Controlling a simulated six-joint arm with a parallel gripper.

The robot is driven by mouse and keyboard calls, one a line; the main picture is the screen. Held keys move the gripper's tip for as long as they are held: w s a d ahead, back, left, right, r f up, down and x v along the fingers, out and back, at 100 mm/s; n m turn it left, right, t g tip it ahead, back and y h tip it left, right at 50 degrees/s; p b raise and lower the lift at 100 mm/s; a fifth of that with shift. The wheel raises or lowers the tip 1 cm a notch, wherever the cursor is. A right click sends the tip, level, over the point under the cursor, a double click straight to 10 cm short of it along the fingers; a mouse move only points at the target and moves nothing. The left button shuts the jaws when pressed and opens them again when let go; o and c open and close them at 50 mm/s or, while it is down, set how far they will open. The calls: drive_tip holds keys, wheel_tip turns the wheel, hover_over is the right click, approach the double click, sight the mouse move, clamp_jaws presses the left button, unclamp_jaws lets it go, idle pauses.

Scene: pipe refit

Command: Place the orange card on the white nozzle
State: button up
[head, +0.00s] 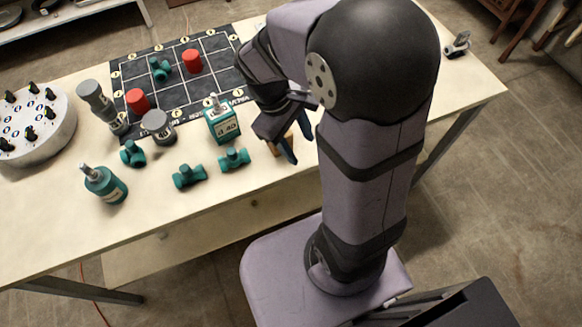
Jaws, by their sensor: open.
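My gripper (297,144) is open, pointing down over the front part of the table, with its two dark blue-grey fingers apart. A small orange-brown piece (275,148) lies on the table right at the fingers, mostly hidden behind them; it may be the orange card, and I cannot tell whether the fingers touch it. No clearly white nozzle stands out. Two teal bottle-like parts have pale tips: a square one (222,122) left of my gripper and a round one (106,186) at the front left. Both stand upright.
Teal pipe fittings lie on the table (240,190), including one (234,159) left of my gripper. Grey cylinders (158,127) stand near the black grid mat (170,95), which holds red cylinders (192,61). A round grey base (40,135) with dark knobs is far left.

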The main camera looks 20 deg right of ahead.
drive_tip(key=s+a+f+m+t+y, duration=0.1)
drive_tip(key=s+a+f+m+y, duration=0.1)
drive_tip(key=s+a+m+y, duration=0.1)
drive_tip(key=s+a+m, duration=0.1)
drive_tip(key=s+m, duration=0.1)
drive_tip(key=m, duration=0.1)
wheel_tip(320, 180, up, 5)
drive_tip(key=p, duration=0.5)
idle(0.9)
